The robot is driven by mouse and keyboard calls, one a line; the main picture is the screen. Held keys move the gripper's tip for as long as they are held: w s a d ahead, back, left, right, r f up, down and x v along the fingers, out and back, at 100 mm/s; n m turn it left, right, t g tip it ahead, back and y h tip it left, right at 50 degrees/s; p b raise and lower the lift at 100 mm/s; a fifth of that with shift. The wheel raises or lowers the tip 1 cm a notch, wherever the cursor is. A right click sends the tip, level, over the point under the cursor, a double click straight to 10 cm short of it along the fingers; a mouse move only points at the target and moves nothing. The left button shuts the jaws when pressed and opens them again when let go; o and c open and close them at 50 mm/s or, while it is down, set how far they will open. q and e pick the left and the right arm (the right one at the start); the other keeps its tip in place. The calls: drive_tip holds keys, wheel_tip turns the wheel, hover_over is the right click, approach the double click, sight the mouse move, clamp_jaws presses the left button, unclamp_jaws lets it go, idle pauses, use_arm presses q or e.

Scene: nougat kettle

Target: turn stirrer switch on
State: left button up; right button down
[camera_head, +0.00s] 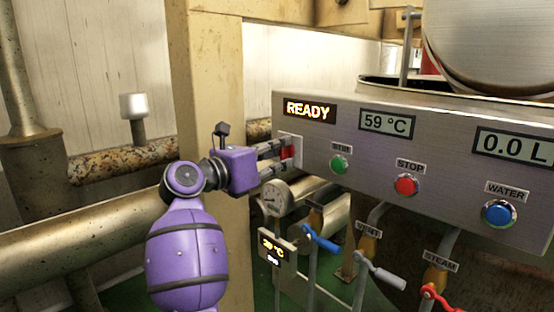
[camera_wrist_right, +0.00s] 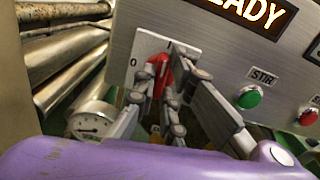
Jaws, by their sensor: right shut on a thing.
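The stirrer switch is a red handle (camera_head: 287,153) on a pale square plate (camera_head: 297,143) at the left end of the metal control panel. In the right wrist view the red handle (camera_wrist_right: 161,77) stands between my fingers, and a "0" is marked on the left of its plate (camera_wrist_right: 143,50). My right gripper (camera_head: 283,156) reaches in from the left and is shut on the handle. My left gripper is not in view.
On the panel (camera_head: 375,98), a display reads READY, with a green STIR button (camera_head: 339,164), red STOP button (camera_head: 405,185) and blue WATER button (camera_head: 498,214). Below are a gauge (camera_head: 274,197) and valve levers (camera_head: 321,239). A beige post (camera_head: 215,90) and pipes stand left.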

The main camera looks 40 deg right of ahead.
drive_tip(key=shift+m, duration=0.6)
drive_tip(key=shift+b, duration=0.3)
drive_tip(key=c, duration=1.8)
unclamp_jaws()
drive_tip(key=a, duration=0.8)
drive_tip(key=s+a, duration=0.1)
drive_tip(key=a, duration=0.3)
